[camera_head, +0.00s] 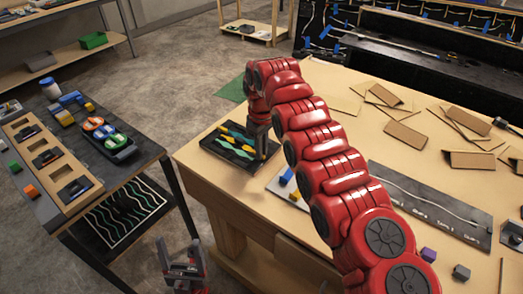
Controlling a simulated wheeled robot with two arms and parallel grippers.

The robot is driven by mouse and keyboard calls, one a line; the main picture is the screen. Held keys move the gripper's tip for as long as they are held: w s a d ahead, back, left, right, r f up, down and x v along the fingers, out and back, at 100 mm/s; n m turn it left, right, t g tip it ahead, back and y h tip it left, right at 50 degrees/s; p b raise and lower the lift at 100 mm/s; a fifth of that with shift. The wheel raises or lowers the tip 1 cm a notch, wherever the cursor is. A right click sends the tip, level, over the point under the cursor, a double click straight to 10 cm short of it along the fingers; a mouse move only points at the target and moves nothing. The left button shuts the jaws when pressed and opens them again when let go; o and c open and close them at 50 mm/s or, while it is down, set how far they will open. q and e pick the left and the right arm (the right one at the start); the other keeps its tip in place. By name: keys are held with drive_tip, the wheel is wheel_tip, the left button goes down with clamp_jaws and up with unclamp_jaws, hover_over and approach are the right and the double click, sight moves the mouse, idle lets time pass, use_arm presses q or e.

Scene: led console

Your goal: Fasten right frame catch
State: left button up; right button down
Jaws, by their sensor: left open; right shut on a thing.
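I cannot pick out the right frame catch in this view. My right gripper (262,152) points down at the right end of a black tray (215,146) on the wooden workbench. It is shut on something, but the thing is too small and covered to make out. Several tools with yellow and teal handles (238,142) lie in the tray beside the fingers. My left gripper (183,262) is open and empty, low at the bottom of the view, between the workbench and the dark side table.
The dark side table (150,150) holds a wooden frame with pockets (40,170) and a tray of coloured tools (108,136). A labelled grey panel (440,212) and brown cardboard pieces (403,135) lie on the workbench (335,95). My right arm hides its middle.

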drive_tip(key=shift+n, duration=0.5)
drive_tip(key=c, duration=0.9)
unclamp_jaws()
drive_tip(key=shift+o, duration=0.2)
drive_tip(key=shift+a+r, duration=0.1)
drive_tip(key=shift+r, duration=0.4)
wheel_tip(320, 180, up, 6)
drive_tip(key=p, duration=0.3)
drive_tip(key=shift+a+r, duration=0.1)
wheel_tip(320, 180, up, 10)
drive_tip(key=p, duration=1)
drive_tip(key=shift+d+p, duration=0.2)
drive_tip(key=shift+p, duration=0.2)
drive_tip(key=shift+a, duration=0.1)
